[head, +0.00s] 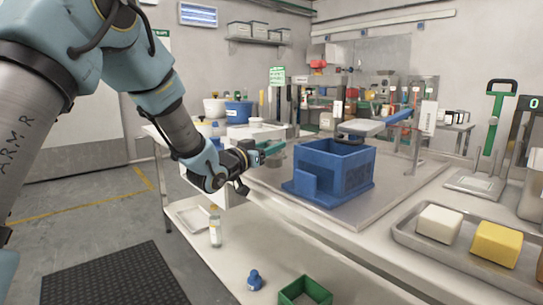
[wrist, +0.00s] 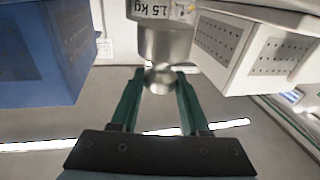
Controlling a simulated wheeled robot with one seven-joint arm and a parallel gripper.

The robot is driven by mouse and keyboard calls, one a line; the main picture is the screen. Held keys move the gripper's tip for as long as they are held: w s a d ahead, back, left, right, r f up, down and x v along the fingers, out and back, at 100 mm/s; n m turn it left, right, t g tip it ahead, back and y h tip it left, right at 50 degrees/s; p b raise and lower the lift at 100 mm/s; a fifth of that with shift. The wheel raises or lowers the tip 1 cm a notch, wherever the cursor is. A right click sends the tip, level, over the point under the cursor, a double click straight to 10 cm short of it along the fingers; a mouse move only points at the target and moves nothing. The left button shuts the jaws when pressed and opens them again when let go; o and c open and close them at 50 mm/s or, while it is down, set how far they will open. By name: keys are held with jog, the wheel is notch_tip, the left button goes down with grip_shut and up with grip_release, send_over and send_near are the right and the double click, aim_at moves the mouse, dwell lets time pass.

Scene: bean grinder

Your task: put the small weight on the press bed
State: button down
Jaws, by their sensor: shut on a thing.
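My gripper (head: 268,150) reaches out over the metal-topped bench, left of a blue box. In the wrist view its two green fingers (wrist: 160,78) are shut on a shiny metal weight (wrist: 165,42) marked "1.5 kg". The fingers hold its narrow rounded end, and the wider labelled part lies beyond them. In the head view the weight is hard to make out at the fingertips. I cannot tell for certain which surface is the press bed, or whether the weight touches anything below.
The blue box (head: 335,168) stands close to the right of my gripper; in the wrist view it fills the left side (wrist: 35,60). A white perforated box (wrist: 250,55) is close on the other side. A tray (head: 465,245) holds white and yellow blocks at front right.

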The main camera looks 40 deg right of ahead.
jog(key=shift+f, duration=1.05)
jog(key=shift+f, duration=0.2)
jog(key=shift+c, duration=1.9)
grip_release()
jog(key=shift+r, duration=0.1)
jog(key=shift+a, duration=0.15)
jog(key=s+a, duration=0.2)
jog(key=a, duration=0.9)
jog(key=shift+a+f+b, duration=0.3)
jog(key=shift+f+b, duration=0.1)
